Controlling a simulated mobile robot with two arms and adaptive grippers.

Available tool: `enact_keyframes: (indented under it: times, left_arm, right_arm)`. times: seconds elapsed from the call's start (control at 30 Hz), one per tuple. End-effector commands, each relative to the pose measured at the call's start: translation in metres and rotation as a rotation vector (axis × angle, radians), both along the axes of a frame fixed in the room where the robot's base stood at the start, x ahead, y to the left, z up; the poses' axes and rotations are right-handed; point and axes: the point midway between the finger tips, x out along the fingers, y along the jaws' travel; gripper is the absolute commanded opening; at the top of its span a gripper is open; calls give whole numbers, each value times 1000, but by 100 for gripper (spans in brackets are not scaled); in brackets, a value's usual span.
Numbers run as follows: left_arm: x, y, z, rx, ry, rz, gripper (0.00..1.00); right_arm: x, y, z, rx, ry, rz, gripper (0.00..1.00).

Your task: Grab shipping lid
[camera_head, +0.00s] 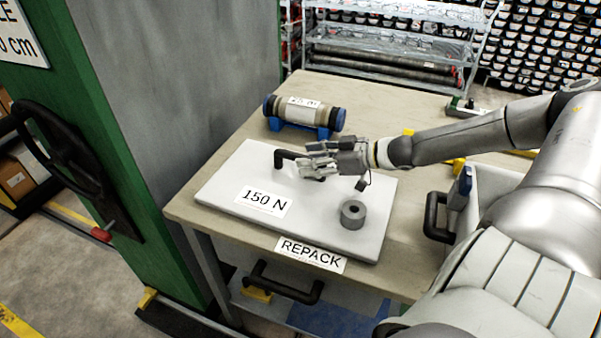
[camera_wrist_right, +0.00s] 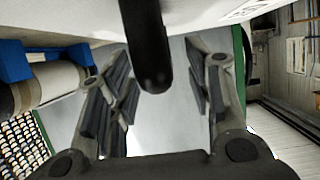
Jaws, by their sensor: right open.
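The shipping lid (camera_head: 300,205) is a flat pale grey slab marked "150 N", lying on the table. A black handle (camera_head: 287,157) stands on its far left part, partly hidden by my right gripper. A grey ring-shaped weight (camera_head: 353,214) sits on the lid's right part. My right gripper (camera_head: 308,160) is over the lid at the handle. In the right wrist view the black handle (camera_wrist_right: 148,45) comes down between the two open fingers of my right gripper (camera_wrist_right: 160,100), and I see no finger closed on it. My left gripper is not in view.
A capped core tube (camera_head: 305,112) rests on blue supports behind the lid. A "REPACK" label (camera_head: 311,254) is on the table's front edge, above a black drawer handle (camera_head: 283,283). A green cabinet with a black handwheel (camera_head: 62,160) stands at left. A rack (camera_head: 390,45) is behind.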

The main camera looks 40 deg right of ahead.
Motion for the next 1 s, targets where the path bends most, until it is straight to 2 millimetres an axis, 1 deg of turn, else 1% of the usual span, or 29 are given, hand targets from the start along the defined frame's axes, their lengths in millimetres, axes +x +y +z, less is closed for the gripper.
enact_keyframes:
  times: [0.03, 0.13, 0.5, 0.53, 0.87, 0.9, 1.0]
  left_arm:
    - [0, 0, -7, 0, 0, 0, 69]
    - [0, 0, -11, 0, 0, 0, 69]
    - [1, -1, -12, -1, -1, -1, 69]
    - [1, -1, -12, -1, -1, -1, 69]
    - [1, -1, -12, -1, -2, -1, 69]
    - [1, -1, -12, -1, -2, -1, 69]
    - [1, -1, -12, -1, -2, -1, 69]
  right_arm:
    - [2, 2, -7, 0, 1, 1, 46]
    - [7, 4, -7, 0, 1, 0, 46]
    - [11, 5, -5, 0, 0, -2, 46]
    - [11, 5, -5, 0, 0, -2, 45]
    - [11, 5, -5, 0, 0, -2, 3]
    - [11, 5, -5, 0, 0, -2, 0]
    - [11, 5, -5, -1, 0, -2, 0]
